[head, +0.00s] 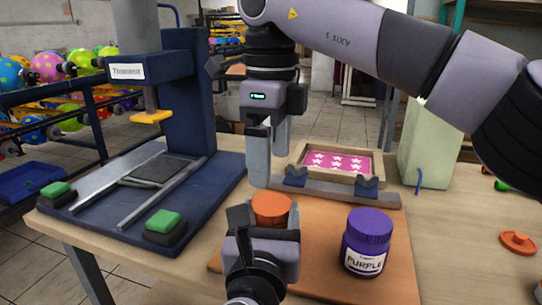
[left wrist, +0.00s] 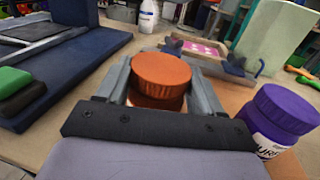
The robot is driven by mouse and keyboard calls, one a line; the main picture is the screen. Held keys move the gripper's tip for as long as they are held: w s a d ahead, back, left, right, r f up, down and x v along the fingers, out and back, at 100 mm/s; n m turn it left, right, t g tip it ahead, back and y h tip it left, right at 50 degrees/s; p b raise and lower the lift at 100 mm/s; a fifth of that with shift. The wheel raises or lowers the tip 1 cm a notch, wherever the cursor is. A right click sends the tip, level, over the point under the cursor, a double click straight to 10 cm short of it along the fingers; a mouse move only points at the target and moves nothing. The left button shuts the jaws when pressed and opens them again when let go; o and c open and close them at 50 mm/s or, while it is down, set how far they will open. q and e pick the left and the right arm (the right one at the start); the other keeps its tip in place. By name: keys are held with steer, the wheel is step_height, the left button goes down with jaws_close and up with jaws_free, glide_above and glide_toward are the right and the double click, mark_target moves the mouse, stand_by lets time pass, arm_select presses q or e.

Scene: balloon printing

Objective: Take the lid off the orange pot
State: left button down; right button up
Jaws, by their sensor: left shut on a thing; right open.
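The orange pot (head: 271,209) stands on the brown board (head: 320,280) with its ribbed orange lid (left wrist: 161,70) on top. My left gripper (head: 266,218) is shut on the pot; its fingers flank the pot on both sides in the left wrist view (left wrist: 160,92). Most of the pot's body is hidden by this gripper in the head view. My right gripper (head: 270,160) points down, open and empty, above and slightly behind the lid, apart from it.
A purple pot (head: 367,242) stands close on the right. Behind are a rack with two dark blocks (head: 340,188) and a framed pink star screen (head: 338,161). A blue press (head: 196,110) stands left. An orange piece (head: 517,243) lies far right; the table between is clear.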

mark_target(271, 203)
step_height(271, 203, down, 7)
steer(key=shift+f, duration=0.2)
stand_by(0.3)
steer(key=c, duration=1.1)
steer(key=n, duration=0.4)
arm_select(q)
steer(key=shift+d, duration=0.1)
arm_select(e)
steer(key=shift+a, duration=0.1)
steer(key=o, duration=1.2)
steer(key=shift+c, duration=0.2)
steer(key=shift+r, duration=0.15)
